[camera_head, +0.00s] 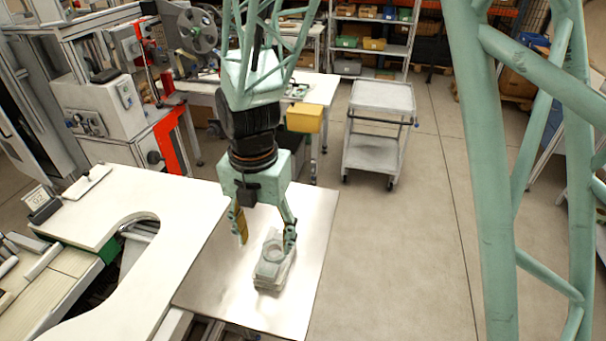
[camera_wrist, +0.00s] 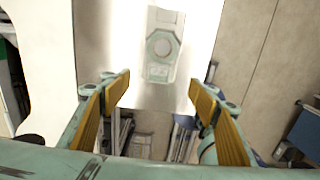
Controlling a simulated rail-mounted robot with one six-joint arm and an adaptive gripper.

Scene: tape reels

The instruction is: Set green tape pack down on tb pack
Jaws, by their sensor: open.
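A pale grey-green pack with a round ring on its top (camera_head: 268,268) lies on the bare metal tabletop (camera_head: 300,310). It appears to rest on whitish layers beneath it, but I cannot clearly separate the two packs. The pack also shows in the wrist view (camera_wrist: 160,72), ahead of and between the fingers. My gripper (camera_head: 265,233) is open, with its yellow-padded fingers spread wide above the pack in the head view. In the wrist view my gripper (camera_wrist: 160,97) holds nothing, and a gap shows between each finger and the pack.
A white worktop (camera_head: 170,240) with a curved cutout adjoins the metal table on the left. A grey cart (camera_head: 380,125) stands on the floor behind right. The metal surface around the pack is clear.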

